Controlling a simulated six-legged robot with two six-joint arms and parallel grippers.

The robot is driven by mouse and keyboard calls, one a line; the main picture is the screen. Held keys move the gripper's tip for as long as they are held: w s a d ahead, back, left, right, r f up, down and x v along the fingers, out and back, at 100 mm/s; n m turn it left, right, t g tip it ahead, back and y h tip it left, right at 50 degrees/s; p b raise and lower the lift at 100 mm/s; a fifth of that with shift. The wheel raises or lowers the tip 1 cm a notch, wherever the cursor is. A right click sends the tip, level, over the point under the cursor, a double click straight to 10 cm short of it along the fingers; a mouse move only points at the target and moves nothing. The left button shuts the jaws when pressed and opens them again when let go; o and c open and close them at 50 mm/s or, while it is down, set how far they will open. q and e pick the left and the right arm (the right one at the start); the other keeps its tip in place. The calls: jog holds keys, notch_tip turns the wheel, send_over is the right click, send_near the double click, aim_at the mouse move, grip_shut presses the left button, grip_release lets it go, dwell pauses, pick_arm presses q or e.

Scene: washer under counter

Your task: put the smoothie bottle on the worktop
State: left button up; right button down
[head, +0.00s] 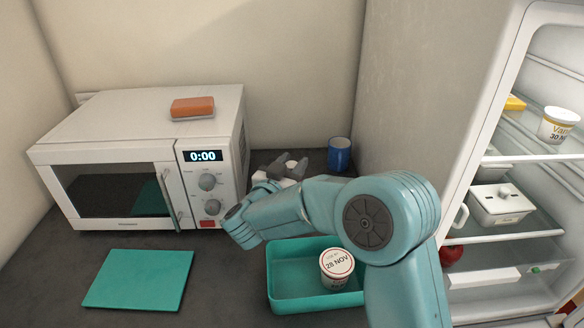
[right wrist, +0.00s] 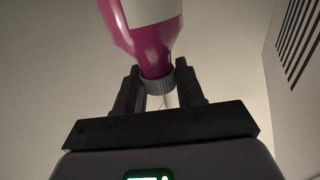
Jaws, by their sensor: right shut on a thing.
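The smoothie bottle (right wrist: 148,35) is magenta with a pale label and a grey ribbed cap. In the right wrist view my right gripper (right wrist: 160,92) is shut on the bottle at its cap end, with a dark finger on each side. In the head view this gripper (head: 284,168) is partly hidden behind my right arm, beside the microwave, and I cannot clearly make out the bottle there. The worktop (head: 220,275) is dark grey. Whether the bottle touches it is hidden. My left gripper is not in view.
A white microwave (head: 120,110) carries an orange sponge (head: 192,107). A green board (head: 138,280) lies in front. A teal tray (head: 290,298) holds a lidded tub (head: 337,265). A blue cup (head: 340,154) stands at the back. An open fridge (head: 490,100) is right.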

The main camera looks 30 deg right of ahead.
jog(key=shift+w+f, duration=0.1)
jog(key=shift+f, duration=0.3)
jog(key=shift+r, duration=0.1)
jog(key=shift+s, duration=0.2)
jog(key=c, duration=0.7)
grip_release()
jog(key=shift+w+f, duration=0.15)
jog(key=shift+f, duration=0.1)
jog(key=shift+r, duration=0.1)
